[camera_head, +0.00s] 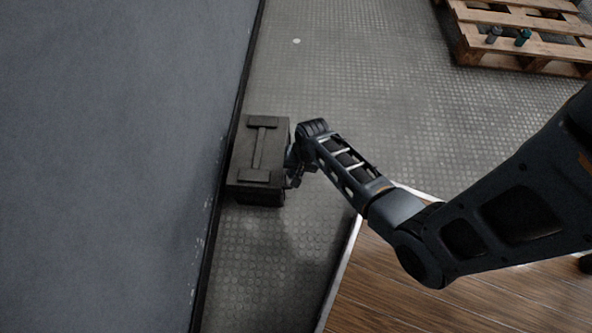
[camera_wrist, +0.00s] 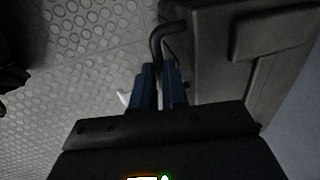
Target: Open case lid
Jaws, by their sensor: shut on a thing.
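The case (camera_head: 243,160) is a dark box on the textured floor, close against the grey wall. Its lid (camera_head: 259,150) has raised strips and lies flat and closed. In the wrist view the case (camera_wrist: 215,60) fills the upper right, and a dark bent handle (camera_wrist: 166,36) stands out from its side. My gripper (camera_head: 294,166) is at the right side of the case. In the wrist view my gripper (camera_wrist: 161,72) has its blue fingers shut on the handle. The handle's lower end is hidden between the fingers.
A grey wall (camera_head: 110,150) runs along the left of the case. A wooden pallet (camera_head: 520,38) with small bottles lies at the upper right. A wood-look platform (camera_head: 430,285) with a pale edge is at the lower right. The floor (camera_head: 360,75) beyond the case is mostly clear.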

